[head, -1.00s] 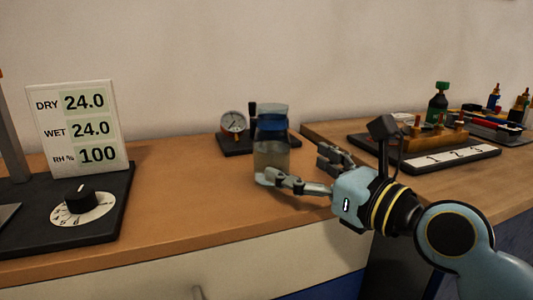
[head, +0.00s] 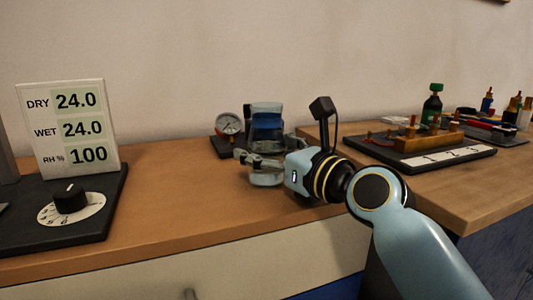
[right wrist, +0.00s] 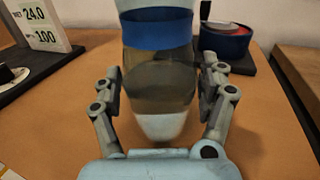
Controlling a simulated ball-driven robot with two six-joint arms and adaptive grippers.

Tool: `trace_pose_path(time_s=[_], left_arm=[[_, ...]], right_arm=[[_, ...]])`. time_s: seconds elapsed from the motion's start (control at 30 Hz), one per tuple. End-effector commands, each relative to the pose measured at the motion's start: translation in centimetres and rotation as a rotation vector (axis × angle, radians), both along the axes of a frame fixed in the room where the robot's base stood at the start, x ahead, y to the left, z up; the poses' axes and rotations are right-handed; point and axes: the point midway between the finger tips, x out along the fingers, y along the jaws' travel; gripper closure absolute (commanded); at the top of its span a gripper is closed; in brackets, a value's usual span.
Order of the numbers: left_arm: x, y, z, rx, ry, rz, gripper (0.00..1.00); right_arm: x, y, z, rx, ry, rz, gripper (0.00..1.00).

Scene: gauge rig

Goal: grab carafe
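The carafe (head: 266,122) is a clear vessel with a blue band, upright on the wooden counter in front of the gauge. In the right wrist view the carafe (right wrist: 160,75) fills the space between the fingers of my right gripper (right wrist: 163,85). In the head view my right gripper (head: 262,160) reaches in from the right at the carafe's lower half. Its fingers are apart, one on each side of the carafe, and I see no clear grip. The fingers partly hide the carafe in the head view. My left gripper is in neither current view.
A round dial gauge (head: 228,124) on a dark base stands just behind the carafe. A readout panel (head: 70,128) and a black knob (head: 70,198) are at the left. A numbered board (head: 440,160) with terminals lies at the right. The counter's left middle is clear.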

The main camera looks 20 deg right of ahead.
Motion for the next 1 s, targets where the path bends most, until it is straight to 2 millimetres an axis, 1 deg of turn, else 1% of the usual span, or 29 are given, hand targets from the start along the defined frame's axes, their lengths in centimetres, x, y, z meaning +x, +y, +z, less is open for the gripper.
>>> trace_pose_path(time_s=[0.03, 0.07, 0.43, 0.77, 1.0], left_arm=[[0.0, 0.0, 0.0, 0.000, 0.000, 0.000, 0.60], [0.0, 0.0, 0.0, 0.000, 0.000, 0.000, 0.60], [-0.2, 0.0, 0.0, 0.000, 0.004, 0.000, 0.60], [-0.3, 0.0, 0.1, 0.000, 0.005, 0.000, 0.60], [-0.1, 0.0, 0.8, 0.000, 0.001, 0.000, 0.60]], right_arm=[[0.0, 0.0, 0.0, 0.000, 0.000, 0.000, 0.33], [0.0, 0.0, 0.0, 0.000, 0.000, 0.000, 0.37], [0.0, 0.0, 0.0, 0.000, 0.000, 0.000, 0.86], [0.0, 0.0, 0.2, 0.000, -0.002, 0.000, 0.86], [0.0, 0.0, 1.3, -0.001, -0.004, 0.000, 0.86]])
